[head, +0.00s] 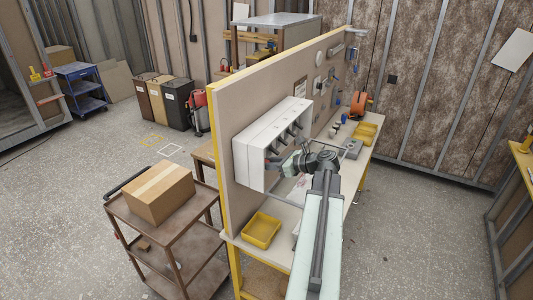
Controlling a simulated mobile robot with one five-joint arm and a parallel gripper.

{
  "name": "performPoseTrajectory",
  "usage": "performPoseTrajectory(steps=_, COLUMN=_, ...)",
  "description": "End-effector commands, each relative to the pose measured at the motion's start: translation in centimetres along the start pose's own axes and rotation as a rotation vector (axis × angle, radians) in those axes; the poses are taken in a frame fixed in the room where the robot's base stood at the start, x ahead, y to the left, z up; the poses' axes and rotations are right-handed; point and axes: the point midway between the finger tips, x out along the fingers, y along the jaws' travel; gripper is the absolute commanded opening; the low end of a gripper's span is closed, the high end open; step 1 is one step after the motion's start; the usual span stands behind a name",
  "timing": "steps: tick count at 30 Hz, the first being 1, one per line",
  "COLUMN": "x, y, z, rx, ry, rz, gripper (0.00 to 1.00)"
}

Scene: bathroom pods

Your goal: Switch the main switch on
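A white box (246,160) is mounted on the beige upright board above the workbench. A row of several small dark switches or levers (290,136) runs along its front. I cannot tell from this view which one is the main switch or how each is set. My arm reaches in from the bottom right, and my gripper (273,166) is at the near lower end of the box, close to its front. The fingertips are small and dark here, so I cannot tell whether they touch a switch or are open or shut.
A yellow tray (260,230) sits on the bench's near end; more yellow trays (366,133) and an orange reel (361,102) lie farther along. A brown cart (165,228) with a cardboard box (158,192) stands left of the board. Floor is clear at right.

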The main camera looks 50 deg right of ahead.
Motion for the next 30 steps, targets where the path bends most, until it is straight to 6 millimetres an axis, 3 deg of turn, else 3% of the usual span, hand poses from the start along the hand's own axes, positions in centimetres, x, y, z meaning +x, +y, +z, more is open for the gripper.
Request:
performPoseTrajectory(steps=1, x=-0.5, y=0.04, z=1.48, rx=-0.001, ry=0.043, rz=0.002, gripper=0.0)
performPoseTrajectory(steps=15, x=-0.61, y=-0.02, z=2.01, rx=-0.002, ry=0.402, rz=0.002, gripper=0.0)
performPoseTrajectory(steps=30, x=-0.54, y=-0.01, z=1.86, rx=0.0, ry=0.531, rz=0.0, gripper=0.0)
